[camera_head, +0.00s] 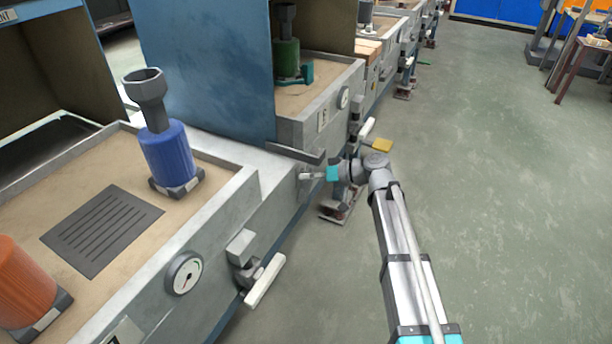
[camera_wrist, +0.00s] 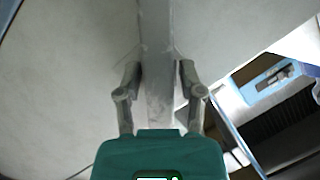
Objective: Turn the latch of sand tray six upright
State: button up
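My gripper (camera_head: 312,176) is at the side wall of the row of sand trays, just below a dark horizontal bar (camera_head: 295,153) at the corner between two trays. In the wrist view a long grey bar (camera_wrist: 156,50) runs between the two fingers of my gripper (camera_wrist: 158,75). The fingers stand apart, one on each side of it, with a narrow gap at the right; firm contact does not show. I cannot tell for sure that this bar is the latch of tray six. The tray number plates are too small to read.
The near sand tray (camera_head: 222,212) holds a blue burner (camera_head: 168,155), an orange burner (camera_head: 20,285) and a dark grate (camera_head: 103,230). A gauge (camera_head: 184,273) and a pale-handled lever (camera_head: 264,281) stick out from its side. A green burner (camera_head: 287,60) stands farther back.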

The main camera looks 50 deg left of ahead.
jog(key=shift+w+d+f, duration=0.1)
jog(key=shift+d, duration=0.25)
jog(key=shift+c, duration=1.1)
jog(key=d, duration=0.1)
jog(key=w+d+t, duration=0.1)
jog(key=shift+w+d+f, duration=0.25)
jog(key=shift+d+f, duration=0.05)
jog(key=shift+f, duration=0.1)
grip_shut()
jog(key=w+d+f+m+t+h+p, duration=0.1)
jog(key=w+d+f+m+t, duration=0.15)
jog(key=w+d, duration=0.6)
jog(key=w+d+f+m+t+h+p, duration=0.1)
jog(key=w+d+m+t+h+p, duration=0.15)
jog(key=d, duration=1.15)
jog(key=w+d+f+m+t+h+p, duration=0.15)
jog(key=w+d+m, duration=0.25)
jog(key=w+d, duration=0.5)
jog(key=s+d+m+h, duration=0.1)
jog(key=d+m+h, duration=0.1)
jog(key=d, duration=1.1)
jog(key=s+d+m+t+h+p, duration=0.1)
jog(key=d+m, duration=0.3)
jog(key=d, duration=0.8)
jog(key=s+d+m+t+h+p, duration=0.1)
jog(key=s+d+m+h, duration=0.1)
jog(key=d, duration=1.1)
jog(key=shift+s+d+r+m+h, duration=0.25)
jog(key=shift+s+d+m+h, duration=0.15)
jog(key=shift+m, duration=0.3)
